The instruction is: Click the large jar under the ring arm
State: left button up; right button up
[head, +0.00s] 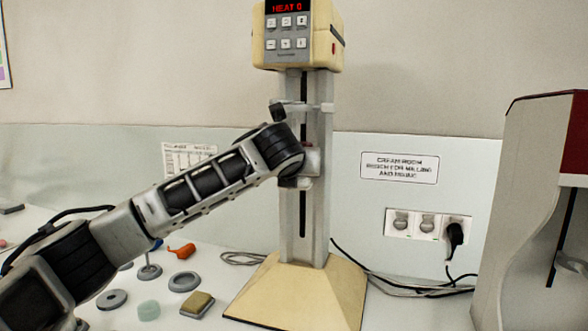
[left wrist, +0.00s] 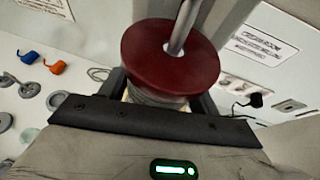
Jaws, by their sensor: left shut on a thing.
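In the left wrist view my left gripper (left wrist: 162,88) is shut on the large jar (left wrist: 155,97). Its pale grey body sits between the two fingers. A wide dark red disc (left wrist: 143,52) covers its top, and a metal rod (left wrist: 184,25) rises from the disc's middle. In the head view my left arm reaches in from the left to the mill's column (head: 318,215), and its wrist hides the jar and fingers. The ring arm (head: 304,107) appears to be the small grey bracket on the column above my wrist. My right gripper is not in view.
The cream mill's head (head: 297,45) reads HEAT 0, above a wide cream base (head: 300,290). Cables and a cabinet (head: 535,180) are at right.

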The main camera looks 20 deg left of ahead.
pick_arm(q)
jog(key=shift+r, duration=0.2)
jog(key=shift+r, duration=1.35)
jog(key=shift+r, duration=0.25)
jog(key=shift+r, duration=1.05)
jog(key=shift+r, duration=0.25)
dwell(0.6)
jog(key=o, duration=1.5)
jog(key=shift+s, duration=0.15)
jog(key=shift+v, duration=4.4)
